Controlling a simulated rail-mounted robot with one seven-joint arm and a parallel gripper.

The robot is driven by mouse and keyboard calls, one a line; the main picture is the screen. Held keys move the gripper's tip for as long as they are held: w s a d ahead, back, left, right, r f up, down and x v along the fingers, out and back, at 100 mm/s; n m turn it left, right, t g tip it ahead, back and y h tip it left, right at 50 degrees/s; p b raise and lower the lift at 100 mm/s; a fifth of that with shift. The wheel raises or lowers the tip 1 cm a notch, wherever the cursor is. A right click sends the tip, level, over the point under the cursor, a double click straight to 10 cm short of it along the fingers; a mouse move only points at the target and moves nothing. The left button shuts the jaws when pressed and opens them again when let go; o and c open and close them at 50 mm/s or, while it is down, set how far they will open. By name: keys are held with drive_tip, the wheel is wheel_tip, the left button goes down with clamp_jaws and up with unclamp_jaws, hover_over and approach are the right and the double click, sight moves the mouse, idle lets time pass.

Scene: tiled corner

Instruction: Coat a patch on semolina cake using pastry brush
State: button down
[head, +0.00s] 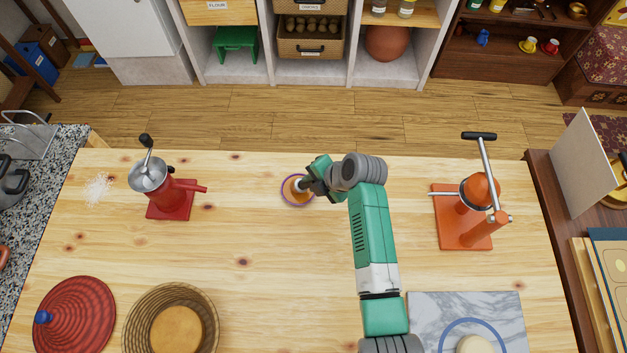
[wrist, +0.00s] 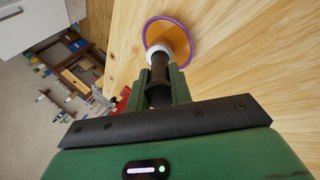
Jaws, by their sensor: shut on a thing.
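My gripper (head: 318,180) is shut on the dark handle of the pastry brush (wrist: 159,75), left of the table's middle. The brush's white collar points at a small round dish with a purple rim (head: 284,194) and an orange-brown inside, which also shows in the wrist view (wrist: 181,34). The brush head is over or in the dish; its bristles are hidden, so I cannot tell if they touch. A pale round piece, perhaps the semolina cake (head: 475,345), lies inside a blue ring on the marble slab (head: 425,310), cut off by the bottom edge.
A red grinder (head: 172,198) stands at the left and an orange press (head: 465,230) at the right. A red lid (head: 75,320) and a woven basket (head: 140,310) lie at the front left. The table's middle is clear below the dish.

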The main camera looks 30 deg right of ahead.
drive_tip(key=shift+r+p, duration=2.35)
drive_tip(key=shift+r, duration=1.2)
drive_tip(key=shift+s+a, duration=0.1)
drive_tip(key=shift+a, duration=0.25)
drive_tip(key=s+a+r+m+g+h+p, duration=0.2)
drive_tip(key=s+a+r+m+h+p, duration=0.3)
drive_tip(key=a+m, duration=0.4)
drive_tip(key=s+a+r+m+g+h+p, duration=0.3)
drive_tip(key=s+a+r+m+h+p, duration=0.1)
drive_tip(key=a+m, duration=0.6)
drive_tip(key=r+m+h, duration=0.1)
drive_tip(key=m, duration=0.2)
drive_tip(key=shift+s+a+r+p, duration=0.15)
drive_tip(key=shift+s+r+p, duration=0.2)
drive_tip(key=shift+r, duration=0.05)
